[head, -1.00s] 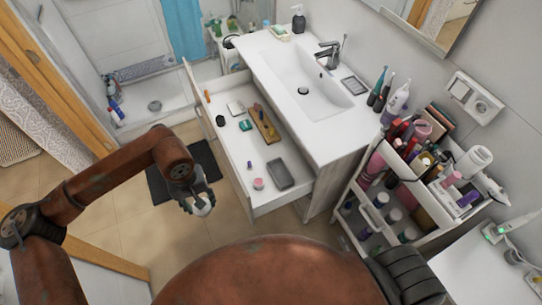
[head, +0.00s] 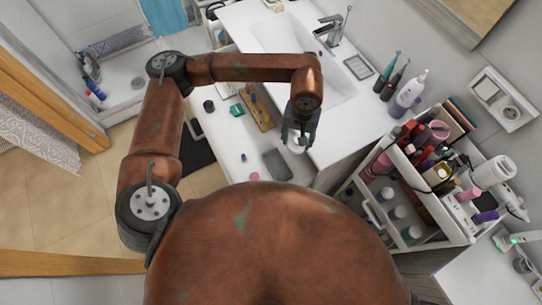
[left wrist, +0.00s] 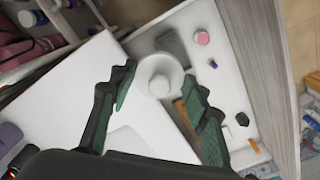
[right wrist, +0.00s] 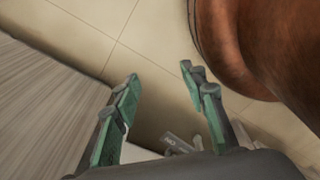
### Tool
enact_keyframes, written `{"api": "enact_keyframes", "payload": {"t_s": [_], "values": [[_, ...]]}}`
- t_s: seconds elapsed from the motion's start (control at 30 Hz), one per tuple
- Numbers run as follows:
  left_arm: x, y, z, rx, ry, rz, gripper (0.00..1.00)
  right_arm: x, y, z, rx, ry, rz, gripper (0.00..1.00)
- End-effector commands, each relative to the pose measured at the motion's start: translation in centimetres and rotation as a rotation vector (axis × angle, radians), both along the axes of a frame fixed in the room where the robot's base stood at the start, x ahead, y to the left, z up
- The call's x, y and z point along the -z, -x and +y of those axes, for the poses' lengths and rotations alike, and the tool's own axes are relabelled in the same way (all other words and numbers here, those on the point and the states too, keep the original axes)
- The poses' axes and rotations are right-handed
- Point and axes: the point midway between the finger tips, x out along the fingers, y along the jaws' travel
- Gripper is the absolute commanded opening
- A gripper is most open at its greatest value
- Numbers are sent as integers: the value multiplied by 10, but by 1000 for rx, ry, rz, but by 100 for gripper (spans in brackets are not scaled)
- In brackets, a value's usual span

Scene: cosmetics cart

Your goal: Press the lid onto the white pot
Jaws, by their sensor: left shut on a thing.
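My left gripper (head: 299,141) is shut on a small white round piece (left wrist: 160,76), which looks like the white lid; a smaller round raised part shows at its middle. It is held over the open drawer, near the front edge of the sink top. A small round pot with a pink top and pale side (left wrist: 202,38) stands in the drawer, apart from the gripper; it shows small in the head view (head: 254,177). I cannot tell if this is the white pot. My right gripper (right wrist: 163,85) is open and empty above the floor, outside the head view.
The open drawer also holds a grey tray (head: 276,164), a wooden piece (head: 260,108) and several small items. The sink top (head: 345,130) borders it. A crowded cosmetics cart (head: 372,215) stands to the right.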

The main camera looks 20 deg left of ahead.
Motion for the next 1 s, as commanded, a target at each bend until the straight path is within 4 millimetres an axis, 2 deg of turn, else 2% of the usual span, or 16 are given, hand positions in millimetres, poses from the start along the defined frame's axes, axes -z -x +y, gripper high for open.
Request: {"api": "enact_keyframes", "payload": {"t_s": [0.17,0.33,0.67,1.0], "values": [[33,-5,10,-309,-4,5,34,5,-3,1,-1,-1,-3,53],[78,-11,23,-763,-6,6,34,11,-3,2,-1,-2,-3,64],[167,-11,64,-1675,-12,2,34,23,0,4,-1,-4,1,64],[261,10,119,-2613,-16,-3,34,35,3,3,-1,-3,5,64]]}}
